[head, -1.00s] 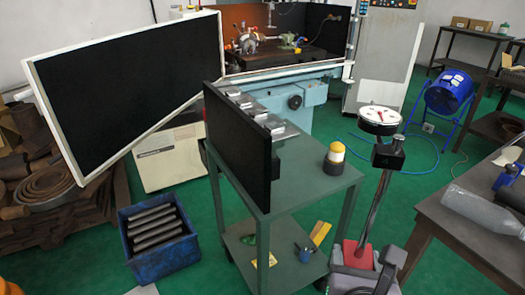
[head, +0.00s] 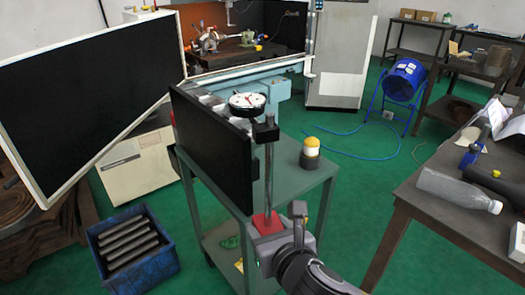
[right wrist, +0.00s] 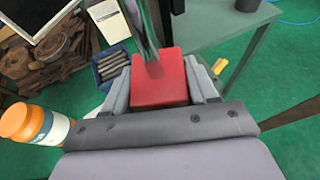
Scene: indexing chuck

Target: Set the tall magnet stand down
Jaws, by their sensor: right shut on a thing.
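The tall magnet stand has a red base (head: 266,223), a thin metal rod (head: 268,178) and a round white dial gauge (head: 247,101) at its top. My right gripper (head: 272,238) is shut on the red base. The stand is nearly upright in the head view, in front of the green cart. In the right wrist view the red base (right wrist: 158,85) sits between the two grey fingers (right wrist: 160,72), with the rod rising from it. The underside of the base is hidden. My left gripper is not in view.
The green cart (head: 292,178) bears a black panel (head: 212,150) and a yellow-and-white jar (head: 310,153). A blue crate (head: 130,250) of bars stands on the floor at left. A dark table (head: 430,205) with a bottle (head: 458,190) stands at right.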

